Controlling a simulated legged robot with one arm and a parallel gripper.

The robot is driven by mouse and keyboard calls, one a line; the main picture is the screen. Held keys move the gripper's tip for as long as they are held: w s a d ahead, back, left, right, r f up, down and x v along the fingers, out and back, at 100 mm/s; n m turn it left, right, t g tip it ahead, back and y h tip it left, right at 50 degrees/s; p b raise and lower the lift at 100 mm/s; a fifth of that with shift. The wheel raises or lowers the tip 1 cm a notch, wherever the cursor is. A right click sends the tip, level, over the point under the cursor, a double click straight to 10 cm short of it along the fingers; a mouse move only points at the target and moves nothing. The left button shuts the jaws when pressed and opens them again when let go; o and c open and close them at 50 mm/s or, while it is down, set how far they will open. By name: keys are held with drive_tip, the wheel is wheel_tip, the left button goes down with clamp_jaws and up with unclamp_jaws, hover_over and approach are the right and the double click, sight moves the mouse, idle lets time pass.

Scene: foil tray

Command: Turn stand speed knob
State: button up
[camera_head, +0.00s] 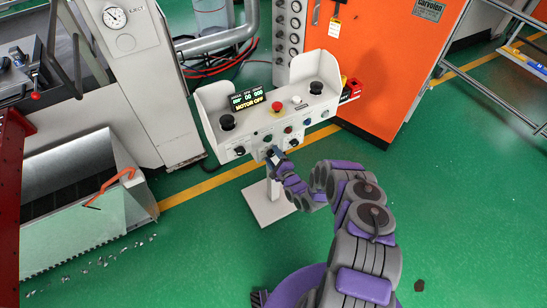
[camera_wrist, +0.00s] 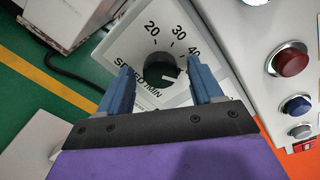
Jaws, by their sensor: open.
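The control stand (camera_head: 225,105) is a white pedestal box with a lit display (camera_head: 249,101) reading "MOTOR OFF". In the wrist view, the black round speed knob (camera_wrist: 160,62) sits on a plate with a dial marked 20, 30, 40 and "SPEED/MIN". My gripper (camera_wrist: 160,75) is open, its blue fingers on either side of the knob in the picture. I cannot tell whether they touch it. In the head view, my gripper (camera_head: 274,154) is at the lower front of the stand and hides part of the panel there.
A red button (camera_wrist: 291,62) and a blue button (camera_wrist: 297,105) lie right of the knob. A red mushroom button (camera_head: 277,106) and black joysticks (camera_head: 227,122) are on top. An orange cabinet (camera_head: 390,60) stands behind right.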

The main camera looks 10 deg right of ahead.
drive_tip(key=p+v, duration=0.2)
drive_tip(key=v, duration=1.5)
drive_tip(key=shift+s, duration=0.2)
